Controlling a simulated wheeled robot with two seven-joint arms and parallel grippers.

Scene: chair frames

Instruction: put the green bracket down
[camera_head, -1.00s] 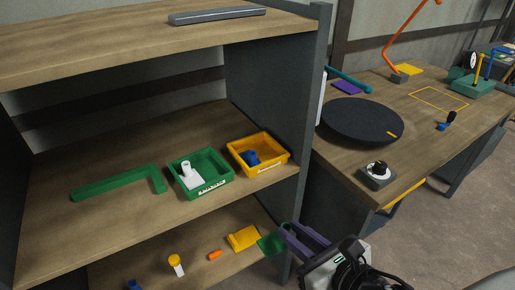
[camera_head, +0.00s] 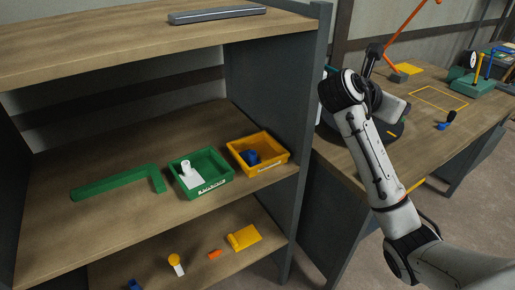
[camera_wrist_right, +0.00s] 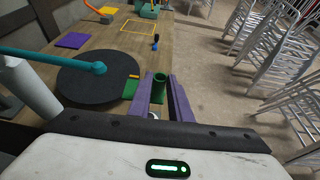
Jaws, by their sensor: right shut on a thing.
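The green bracket (camera_wrist_right: 160,84) is between the purple fingers of my right gripper (camera_wrist_right: 162,86) in the right wrist view. Its round, tube-like part shows between the fingers, and a flat green part shows left of them. The gripper is shut on it. It appears over the worktable, close to the right edge of the dark round disc (camera_wrist_right: 75,95); I cannot tell whether it touches anything. In the head view my right arm reaches over the worktable and hides most of the disc, and the bracket cannot be made out. My left gripper is not in view.
The shelf holds a long green L-shaped piece (camera_head: 110,186), a green bin (camera_head: 216,188) and a yellow bin (camera_head: 279,162). Small parts lie on the lower shelf. A teal bar (camera_wrist_right: 50,56) reaches over the disc. A yellow outlined square (camera_wrist_right: 148,38) on the worktable is empty.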

